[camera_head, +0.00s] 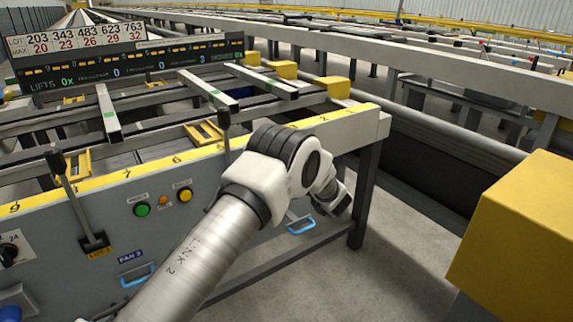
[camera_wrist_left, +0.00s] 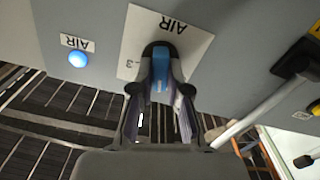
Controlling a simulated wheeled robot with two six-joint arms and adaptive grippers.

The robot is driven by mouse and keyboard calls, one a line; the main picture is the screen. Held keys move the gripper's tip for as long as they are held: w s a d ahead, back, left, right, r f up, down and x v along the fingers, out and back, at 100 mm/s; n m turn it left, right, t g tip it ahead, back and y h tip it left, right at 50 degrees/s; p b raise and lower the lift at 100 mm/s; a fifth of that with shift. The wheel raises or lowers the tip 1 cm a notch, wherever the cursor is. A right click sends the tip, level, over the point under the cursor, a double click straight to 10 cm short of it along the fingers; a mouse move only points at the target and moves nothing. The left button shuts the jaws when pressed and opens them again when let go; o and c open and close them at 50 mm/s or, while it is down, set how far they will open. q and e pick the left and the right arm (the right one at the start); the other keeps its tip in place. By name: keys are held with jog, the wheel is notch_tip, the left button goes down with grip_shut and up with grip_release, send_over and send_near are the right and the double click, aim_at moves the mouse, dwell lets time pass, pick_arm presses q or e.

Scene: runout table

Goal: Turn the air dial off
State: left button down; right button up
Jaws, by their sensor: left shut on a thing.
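The air dial (camera_wrist_left: 161,70) shows in the left wrist view as a blue knob on a white AIR plate (camera_wrist_left: 190,36). The plate's lettering is upside down in this view. My left gripper (camera_wrist_left: 161,84) is shut on the dial, with its dark fingers around the blue part. The fingers hide much of the dial and its scale, so I cannot tell its setting. In the head view the dial is not visible, and my arm covers part of the panel. My right gripper is not in view.
Levers (camera_head: 75,200) (camera_head: 225,120) rise from the panel. Green (camera_head: 142,210) and yellow (camera_head: 185,195) buttons sit left of my arm. A yellow block (camera_head: 515,240) stands at the right.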

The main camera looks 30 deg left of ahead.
pick_arm(q)
jog(key=shift+s+f+n+b, duration=0.1)
jog(key=shift+n+b, duration=1.15)
jog(key=shift+n, duration=2.95)
jog(key=c, duration=1.1)
grip_release()
jog(key=shift+c, duration=0.2)
jog(key=v, duration=1.2)
